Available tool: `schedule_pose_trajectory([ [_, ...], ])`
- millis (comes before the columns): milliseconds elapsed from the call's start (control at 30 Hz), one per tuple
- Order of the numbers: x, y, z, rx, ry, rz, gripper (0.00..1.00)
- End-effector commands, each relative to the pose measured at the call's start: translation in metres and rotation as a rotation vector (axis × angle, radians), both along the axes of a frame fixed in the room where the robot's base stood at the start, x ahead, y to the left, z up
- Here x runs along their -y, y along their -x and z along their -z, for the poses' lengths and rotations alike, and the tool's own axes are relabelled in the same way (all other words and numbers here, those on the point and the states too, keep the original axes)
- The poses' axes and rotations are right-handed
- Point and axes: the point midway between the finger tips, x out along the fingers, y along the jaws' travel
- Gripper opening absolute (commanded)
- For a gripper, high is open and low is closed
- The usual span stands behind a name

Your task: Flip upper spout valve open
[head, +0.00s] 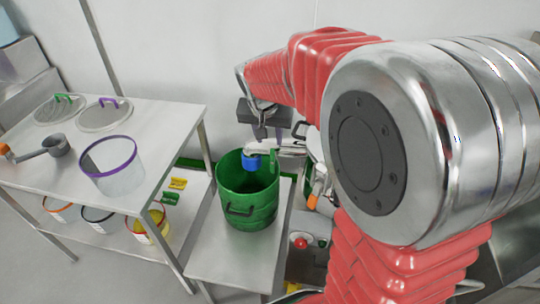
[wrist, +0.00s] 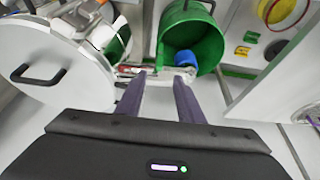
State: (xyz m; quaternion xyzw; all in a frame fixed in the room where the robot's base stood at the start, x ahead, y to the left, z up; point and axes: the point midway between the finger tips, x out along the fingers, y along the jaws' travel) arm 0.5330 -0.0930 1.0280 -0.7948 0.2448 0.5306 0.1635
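A pale metal spout (head: 285,148) reaches out over a green bucket (head: 240,212) and ends in a blue piece (head: 250,162). In the wrist view the spout (wrist: 160,73) crosses just beyond my fingertips, with the blue piece (wrist: 186,58) over the bucket (wrist: 208,45). My gripper (wrist: 160,78) is open, its two dark fingers apart with nothing seen held between them. In the head view it (head: 266,136) points down just above the spout. I cannot tell whether the fingers touch it. The valve's handle and its position are not clear.
The bucket stands on a low metal bench (head: 222,258). To the left, a steel table (head: 160,120) bears a clear purple-rimmed tub (head: 115,172), lids and a scoop (head: 55,146). A round lid with a black handle (wrist: 45,75) fills the wrist view's left side.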

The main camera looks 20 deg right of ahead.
Motion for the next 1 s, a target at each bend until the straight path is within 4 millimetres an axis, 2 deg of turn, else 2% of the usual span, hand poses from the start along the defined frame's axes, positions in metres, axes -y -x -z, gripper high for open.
schedule_pose_trajectory([
  [800,0.024,-0.034,0.102,-0.004,0.0,0.001,0.34],
  [1000,0.028,-0.04,0.119,-0.001,0.0,0.001,0.34],
])
